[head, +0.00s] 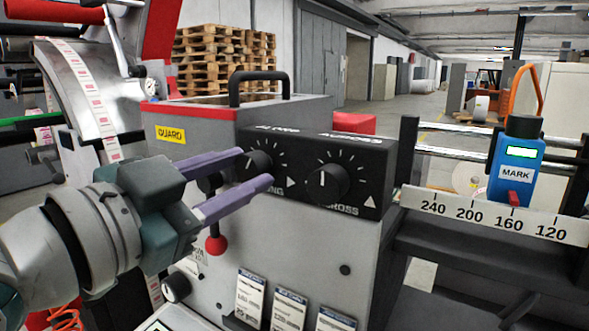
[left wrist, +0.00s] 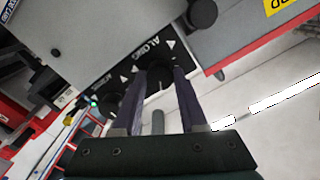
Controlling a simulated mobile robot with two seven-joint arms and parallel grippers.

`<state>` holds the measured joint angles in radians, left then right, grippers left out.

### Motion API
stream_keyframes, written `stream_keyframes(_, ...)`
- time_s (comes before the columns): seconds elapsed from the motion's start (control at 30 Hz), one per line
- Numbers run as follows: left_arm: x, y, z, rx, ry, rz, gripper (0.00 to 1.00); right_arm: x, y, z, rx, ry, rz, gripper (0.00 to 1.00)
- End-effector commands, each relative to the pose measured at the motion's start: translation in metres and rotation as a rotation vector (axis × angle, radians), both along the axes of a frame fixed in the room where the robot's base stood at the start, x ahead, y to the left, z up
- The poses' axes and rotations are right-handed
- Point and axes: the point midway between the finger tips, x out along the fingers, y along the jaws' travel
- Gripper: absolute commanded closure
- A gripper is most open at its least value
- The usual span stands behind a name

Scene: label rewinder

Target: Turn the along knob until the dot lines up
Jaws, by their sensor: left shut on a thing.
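The along knob (head: 259,162) is a round black knob on the left part of a black control box (head: 357,160). Tick marks surround it, and a white triangle is at its lower right. My left gripper (head: 256,167) has its two purple fingers on either side of this knob, shut on it. The left wrist view also shows the along knob (left wrist: 160,70) between the fingers, beside the "ALONG" lettering. The fingers partly cover the knob's face and lower label, and I cannot make out a dot on it. My right gripper is in neither view.
The across knob (head: 327,183) sits close to the right of my fingers, its white line pointing up. A red ball-ended lever (head: 215,245) hangs below my gripper. A black handle (head: 259,88) stands behind. A blue MARK unit (head: 515,172) rides above a numbered scale (head: 490,218).

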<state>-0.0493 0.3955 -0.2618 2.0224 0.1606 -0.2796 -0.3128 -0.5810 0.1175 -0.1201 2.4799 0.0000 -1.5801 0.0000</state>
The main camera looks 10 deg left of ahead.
Motion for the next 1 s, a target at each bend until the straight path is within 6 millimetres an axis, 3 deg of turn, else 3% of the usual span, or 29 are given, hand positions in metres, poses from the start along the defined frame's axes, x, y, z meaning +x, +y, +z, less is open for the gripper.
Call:
stream_keyframes(0.17,0.000,0.000,0.000,-0.001,0.000,0.000,1.00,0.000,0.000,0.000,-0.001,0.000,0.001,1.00)
stream_keyframes(0.2,0.000,0.000,0.000,-0.001,0.000,0.000,0.55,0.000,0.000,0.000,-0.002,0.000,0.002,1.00)
stream_keyframes(0.43,0.000,0.000,0.000,-0.002,0.001,0.000,0.29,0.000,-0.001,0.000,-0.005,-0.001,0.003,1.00)
stream_keyframes(0.77,-0.003,0.001,-0.001,-0.002,0.001,0.000,0.28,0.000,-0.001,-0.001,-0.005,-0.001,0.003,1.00)
stream_keyframes(1.0,-0.035,0.013,-0.004,0.000,0.004,0.000,0.28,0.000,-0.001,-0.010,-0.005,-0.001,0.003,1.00)
